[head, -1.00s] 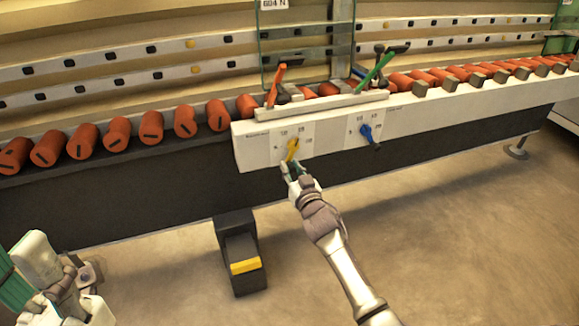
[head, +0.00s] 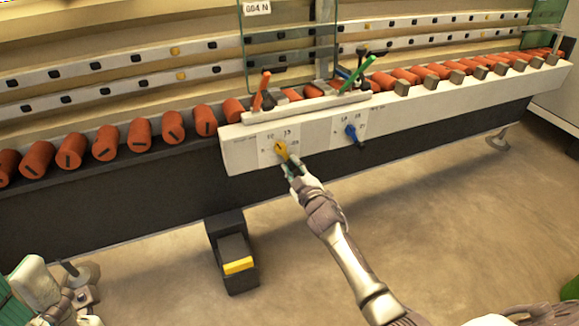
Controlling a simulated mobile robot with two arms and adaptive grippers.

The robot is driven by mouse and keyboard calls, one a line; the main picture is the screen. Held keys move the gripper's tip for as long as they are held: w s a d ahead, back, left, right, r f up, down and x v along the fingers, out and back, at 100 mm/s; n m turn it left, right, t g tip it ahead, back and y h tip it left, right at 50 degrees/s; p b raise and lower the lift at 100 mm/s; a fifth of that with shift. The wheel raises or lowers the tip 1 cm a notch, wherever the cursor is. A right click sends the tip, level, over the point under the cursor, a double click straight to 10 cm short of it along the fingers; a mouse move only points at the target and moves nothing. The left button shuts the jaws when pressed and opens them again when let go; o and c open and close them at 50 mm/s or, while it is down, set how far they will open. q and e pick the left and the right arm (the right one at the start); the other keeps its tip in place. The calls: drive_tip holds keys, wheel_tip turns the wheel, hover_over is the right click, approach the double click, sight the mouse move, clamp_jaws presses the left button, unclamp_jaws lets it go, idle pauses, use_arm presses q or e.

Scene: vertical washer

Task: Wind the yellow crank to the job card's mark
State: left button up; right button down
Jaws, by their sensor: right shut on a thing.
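The yellow crank (head: 281,149) sits on a white dial plate at the left of the machine's white front panel. Its handle points down and to the right. My right gripper (head: 291,166) is shut on the handle end of the crank, and its fingers hide that end. The dial's printed marks are too small to read surely. A white card (head: 257,8) at the top edge reads something like "604 N"; I cannot tell whether it is the job card. My left gripper is not clearly visible; only part of my left arm shows at the lower left.
A blue crank (head: 351,133) sits on the same panel to the right. An orange lever (head: 262,91) and a green lever (head: 357,74) stand above. Orange rollers (head: 139,134) line the conveyor. A black pedal box with a yellow edge (head: 238,265) stands on the floor below.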

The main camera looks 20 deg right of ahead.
drive_tip(key=shift+d+n, duration=0.15)
drive_tip(key=shift+n, duration=0.25)
drive_tip(key=c, duration=0.9)
unclamp_jaws()
drive_tip(key=shift+r, duration=0.1)
drive_tip(key=shift+c, duration=0.2)
drive_tip(key=s, duration=1.2)
drive_tip(key=shift+d, duration=0.2)
